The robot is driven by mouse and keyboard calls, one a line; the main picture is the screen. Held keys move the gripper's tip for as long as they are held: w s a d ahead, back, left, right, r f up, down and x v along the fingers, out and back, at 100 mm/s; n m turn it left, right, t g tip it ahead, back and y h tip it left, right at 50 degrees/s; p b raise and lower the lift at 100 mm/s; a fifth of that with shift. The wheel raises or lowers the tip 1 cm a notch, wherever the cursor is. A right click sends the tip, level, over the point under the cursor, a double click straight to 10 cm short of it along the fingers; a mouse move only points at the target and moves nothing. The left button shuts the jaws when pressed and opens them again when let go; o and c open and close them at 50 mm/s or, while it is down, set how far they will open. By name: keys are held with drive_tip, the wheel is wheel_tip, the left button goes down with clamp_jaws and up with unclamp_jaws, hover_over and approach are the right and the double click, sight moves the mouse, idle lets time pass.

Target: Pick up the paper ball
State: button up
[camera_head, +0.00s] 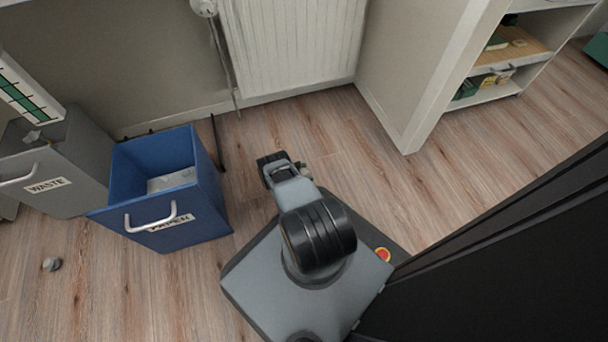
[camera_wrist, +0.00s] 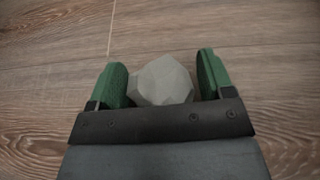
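A pale grey, faceted paper ball (camera_wrist: 162,80) sits between the two green fingers of my gripper (camera_wrist: 163,76) in the wrist view. The fingers flank it closely on both sides, and its lower part is hidden behind the dark palm bar. I cannot tell whether both fingers press on it or whether it rests on the floor.
A blue paper bin (camera_head: 205,205) with a handle and pale contents stands left of my arm. A grey waste bin (camera_head: 85,160) is beside it. A small grey crumpled object (camera_head: 52,264) lies on the floor in front. A radiator (camera_head: 295,45) and shelving (camera_head: 490,95) stand behind.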

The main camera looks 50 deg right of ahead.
drive_tip(key=c, duration=0.7)
drive_tip(key=shift+c, duration=0.2)
